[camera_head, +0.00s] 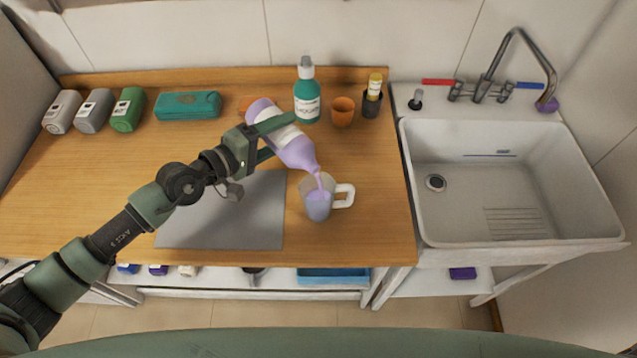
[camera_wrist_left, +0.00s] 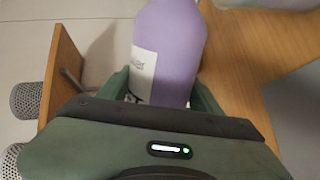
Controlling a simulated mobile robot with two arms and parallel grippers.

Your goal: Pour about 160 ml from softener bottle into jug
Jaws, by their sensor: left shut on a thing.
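The softener bottle (camera_head: 284,138) is purple with a white label. It is tilted steeply, mouth down to the right, above the jug. A thin purple stream runs from its mouth into the jug (camera_head: 319,205). The jug is see-through with a white handle on its right and holds purple liquid; it stands upright on the counter. My left gripper (camera_head: 266,138) is shut around the bottle's body. The bottle (camera_wrist_left: 172,50) also fills the space between the fingers in the left wrist view. My right gripper is not in view.
A grey mat (camera_head: 225,215) lies left of the jug. A green pump bottle (camera_head: 307,100), an orange cup (camera_head: 342,112) and a dark holder with a yellow-capped tube (camera_head: 372,100) stand behind. A teal case (camera_head: 188,105) and several bottles lie back left. A white sink (camera_head: 505,135) is right.

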